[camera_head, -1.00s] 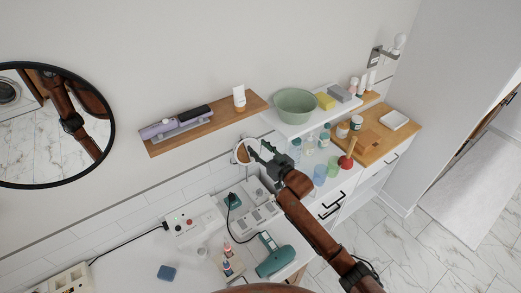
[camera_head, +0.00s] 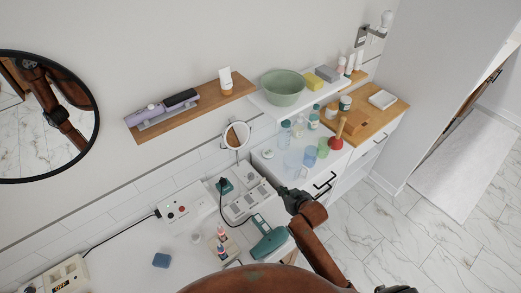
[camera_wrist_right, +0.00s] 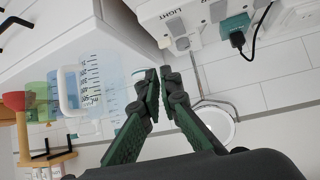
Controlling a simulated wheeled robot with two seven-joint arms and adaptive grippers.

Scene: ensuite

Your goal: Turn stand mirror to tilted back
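The stand mirror (camera_head: 237,134) is a small round mirror with a pale rim on a thin stem, at the back of the white counter by the wall. Its face shows brown reflections in the head view and looks tipped somewhat upward; the exact tilt is hard to judge. In the right wrist view its pale ring (camera_wrist_right: 232,128) is partly hidden behind my fingers. My right gripper (camera_head: 284,191) is apart from the mirror, to its lower right above the counter's front edge. Its dark green fingertips (camera_wrist_right: 163,76) are together with nothing between them.
A socket box (camera_head: 243,200) and teal hair dryer (camera_head: 269,240) lie near my right gripper. Clear cups, bottles and a red plunger (camera_head: 337,138) stand to the right. A wooden shelf (camera_head: 210,103) and green basin (camera_head: 283,87) are above.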

